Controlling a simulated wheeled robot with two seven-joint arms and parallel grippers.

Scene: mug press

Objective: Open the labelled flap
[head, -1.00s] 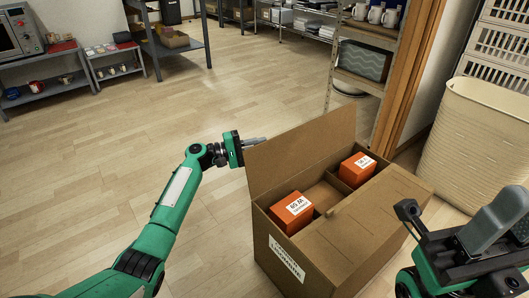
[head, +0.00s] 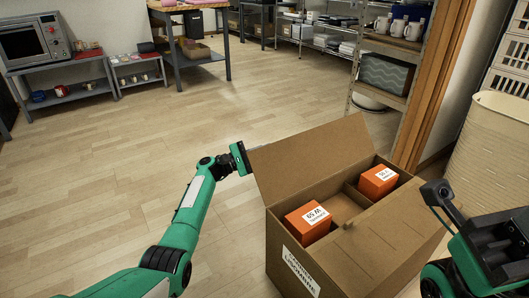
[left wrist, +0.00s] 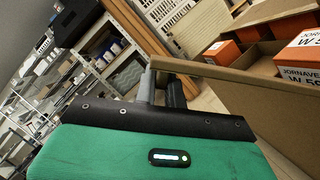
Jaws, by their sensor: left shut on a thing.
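An open cardboard box (head: 283,240) stands at lower right in the head view, with a printed label (head: 300,272) on its front left wall. Its left flap (head: 312,155) stands up and leans outward. A right flap (head: 385,240) lies flat over the near right part. My left gripper (head: 255,149) is at the upper left corner of the raised flap, its fingers mostly hidden. In the left wrist view the fingers (left wrist: 160,88) are shut on the flap's edge (left wrist: 215,75). My right gripper (head: 480,215) is right of the box, its fingertips not clear.
Orange labelled boxes (head: 308,222) and (head: 377,181) sit inside the box. A shelf (head: 398,68) with mugs and a cream bin (head: 490,150) stand behind and to the right. The wooden floor (head: 120,170) to the left is clear.

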